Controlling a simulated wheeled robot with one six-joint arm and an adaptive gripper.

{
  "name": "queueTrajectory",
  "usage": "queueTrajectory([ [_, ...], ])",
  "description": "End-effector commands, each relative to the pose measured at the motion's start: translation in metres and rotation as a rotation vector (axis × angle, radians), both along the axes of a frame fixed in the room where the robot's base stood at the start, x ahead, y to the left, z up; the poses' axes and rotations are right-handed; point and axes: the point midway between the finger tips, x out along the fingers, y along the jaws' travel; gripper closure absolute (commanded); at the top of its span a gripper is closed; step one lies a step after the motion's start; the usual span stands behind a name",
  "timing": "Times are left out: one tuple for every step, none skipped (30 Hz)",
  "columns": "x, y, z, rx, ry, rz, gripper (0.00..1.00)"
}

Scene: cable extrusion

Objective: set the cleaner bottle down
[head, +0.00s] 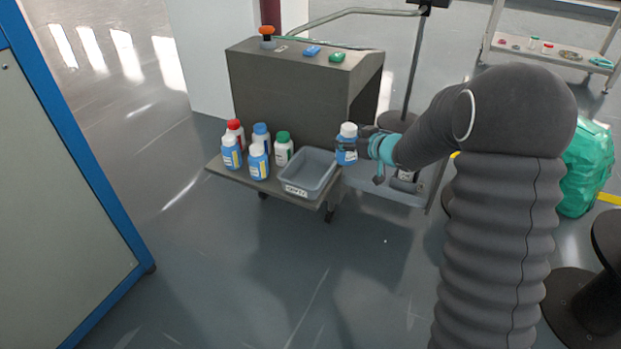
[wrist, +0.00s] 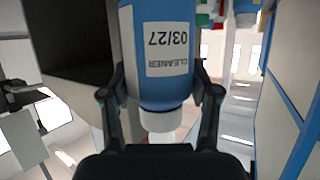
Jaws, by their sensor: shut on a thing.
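The cleaner bottle (head: 347,155) is blue with a white cap. It is upright in my gripper (head: 361,146), by the right rim of the grey bin in the head view; its height above the shelf is hard to tell. In the wrist view the bottle (wrist: 155,85) appears upside down, and its white label reads CLEANER 03/27. The fingers of my gripper (wrist: 163,92) close on its two sides. The grey bin (head: 308,168) with a white label looks empty and stands on the shelf (head: 222,170) of a grey console.
Several bottles stand left of the bin, among them a green-capped one (head: 283,149) and a red-capped one (head: 235,131). The console (head: 290,90) rises behind them. A grey metal cart (head: 385,186) is below my gripper. Open floor lies in front.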

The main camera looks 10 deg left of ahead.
Motion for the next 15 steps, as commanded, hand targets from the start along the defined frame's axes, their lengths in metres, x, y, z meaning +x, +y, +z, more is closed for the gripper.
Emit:
queueTrajectory([
  [0.001,0.0,0.005,0.0,-0.003,0.006,0.83],
  [0.002,0.001,0.005,0.0,-0.001,0.009,0.83],
  [0.004,0.003,0.005,0.0,-0.001,0.012,0.83],
  [0.005,0.006,0.003,0.0,-0.001,0.014,0.83],
  [0.007,0.009,0.001,0.001,0.0,0.015,0.83],
  [0.01,0.014,-0.004,0.0,0.001,0.016,0.83],
  [0.013,0.019,-0.007,0.001,0.002,0.017,0.83],
  [0.016,0.024,-0.011,0.001,0.002,0.017,0.83],
  [0.02,0.031,-0.016,0.001,0.002,0.016,0.83],
  [0.024,0.035,-0.02,0.001,0.001,0.017,0.83],
  [0.027,0.041,-0.023,0.0,0.0,0.017,0.83],
  [0.031,0.047,-0.028,0.001,0.002,0.017,0.83],
  [0.035,0.052,-0.032,0.0,0.0,0.016,0.83],
  [0.038,0.057,-0.035,0.001,0.001,0.017,0.83],
  [0.042,0.064,-0.04,0.001,0.001,0.017,0.83],
])
